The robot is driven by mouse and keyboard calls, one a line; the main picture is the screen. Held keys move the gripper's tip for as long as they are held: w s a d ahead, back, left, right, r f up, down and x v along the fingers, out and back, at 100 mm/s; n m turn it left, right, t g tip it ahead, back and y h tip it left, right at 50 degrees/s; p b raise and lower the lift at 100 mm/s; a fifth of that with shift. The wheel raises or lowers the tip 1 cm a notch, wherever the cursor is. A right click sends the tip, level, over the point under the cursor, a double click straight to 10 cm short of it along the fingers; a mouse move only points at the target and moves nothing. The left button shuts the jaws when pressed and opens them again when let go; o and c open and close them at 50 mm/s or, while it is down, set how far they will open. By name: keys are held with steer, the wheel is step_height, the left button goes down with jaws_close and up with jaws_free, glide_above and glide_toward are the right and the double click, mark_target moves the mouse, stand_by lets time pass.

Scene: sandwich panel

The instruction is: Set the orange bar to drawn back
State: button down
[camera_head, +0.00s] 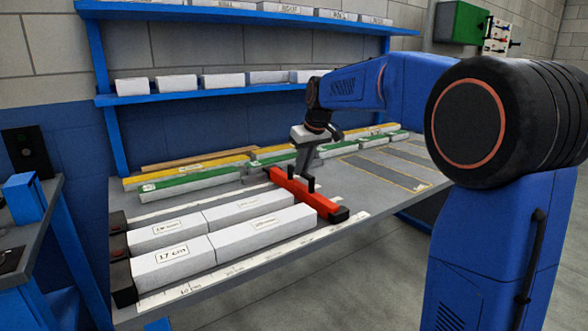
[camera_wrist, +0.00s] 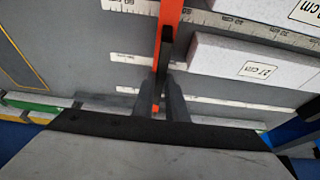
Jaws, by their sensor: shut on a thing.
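The orange bar (camera_head: 318,201) lies across the grey table in the head view, at the right ends of two rows of white blocks. It has dark ends and a black upright handle on top. In the wrist view the orange bar (camera_wrist: 170,22) runs down from the top edge, with a narrow gap between it and the block marked 27 cm (camera_wrist: 255,68). My gripper (camera_head: 303,170) is above the bar, pointing down, shut on its black handle. In the wrist view my gripper (camera_wrist: 161,90) partly hides the handle and the bar's lower stretch.
White blocks (camera_head: 180,265) lie in rows left of the bar against black stops (camera_head: 120,283). A ruler strip (camera_head: 260,262) runs along the front edge. Green and yellow strips (camera_head: 195,183) lie behind. Blue shelves (camera_head: 200,97) stand above the table's back.

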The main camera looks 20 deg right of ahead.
steer(key=w+d, duration=0.3)
steer(key=d, duration=0.6)
steer(key=w+d, duration=0.3)
steer(key=d, duration=0.6)
steer(key=shift+d, duration=0.15)
steer(key=shift+r, duration=0.1)
steer(key=c, duration=1.8)
jaws_free()
steer(key=shift+d, duration=0.15)
steer(key=shift+o, duration=0.2)
steer(key=v, duration=1.7)
steer(key=shift+s, duration=0.15)
steer(key=shift+r, duration=0.1)
